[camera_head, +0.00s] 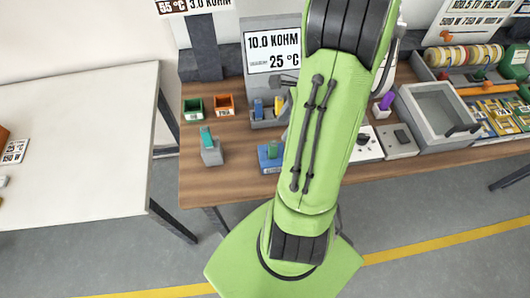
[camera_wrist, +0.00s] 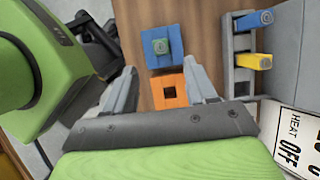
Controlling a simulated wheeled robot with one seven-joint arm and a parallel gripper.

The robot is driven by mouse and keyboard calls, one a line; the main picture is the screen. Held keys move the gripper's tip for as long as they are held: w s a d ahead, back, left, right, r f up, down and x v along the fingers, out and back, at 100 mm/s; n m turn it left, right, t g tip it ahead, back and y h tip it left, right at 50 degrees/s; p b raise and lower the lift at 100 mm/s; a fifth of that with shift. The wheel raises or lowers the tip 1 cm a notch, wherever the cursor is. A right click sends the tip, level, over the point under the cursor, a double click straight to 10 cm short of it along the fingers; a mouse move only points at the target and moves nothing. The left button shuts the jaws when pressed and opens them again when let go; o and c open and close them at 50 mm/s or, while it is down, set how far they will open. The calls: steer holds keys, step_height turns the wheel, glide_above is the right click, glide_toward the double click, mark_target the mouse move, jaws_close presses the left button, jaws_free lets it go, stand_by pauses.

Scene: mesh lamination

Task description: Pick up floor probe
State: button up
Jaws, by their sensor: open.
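No part is labelled as the floor probe, so I cannot tell for certain which it is. A blue block (camera_wrist: 174,58) holds a green peg (camera_wrist: 160,46) upright; the blue block also shows in the head view (camera_head: 266,163), left of my arm. An orange block (camera_wrist: 157,93) with an empty square hole sits beside it, hidden behind my arm in the head view. A blue handle (camera_wrist: 258,18) and a yellow handle (camera_wrist: 256,62) stand in a grey rack. My gripper (camera_wrist: 160,68) is open and empty, its fingers spread to either side over the blocks. It is hidden in the head view.
A teal piece in a grey holder (camera_head: 211,155) stands left of the blue block, near small green (camera_head: 193,109) and orange (camera_head: 225,105) bins. A grey tray (camera_head: 438,108) and tape rolls are at the right. A white table (camera_head: 80,130) stands across a gap.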

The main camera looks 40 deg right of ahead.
mark_target(274, 144)
steer(key=b+x, duration=0.1)
steer(key=x, duration=0.5)
steer(key=shift+w+f, duration=0.25)
steer(key=shift+f, duration=0.05)
steer(key=x, duration=0.3)
steer(key=b+x, duration=0.1)
steer(key=x, duration=0.1)
steer(key=shift+s+d, duration=0.15)
steer(key=shift+s, duration=0.15)
steer(key=shift+w+f, duration=0.2)
steer(key=shift+f, duration=0.25)
steer(key=shift+s+r, duration=0.1)
steer(key=shift+c, duration=0.6)
jaws_close()
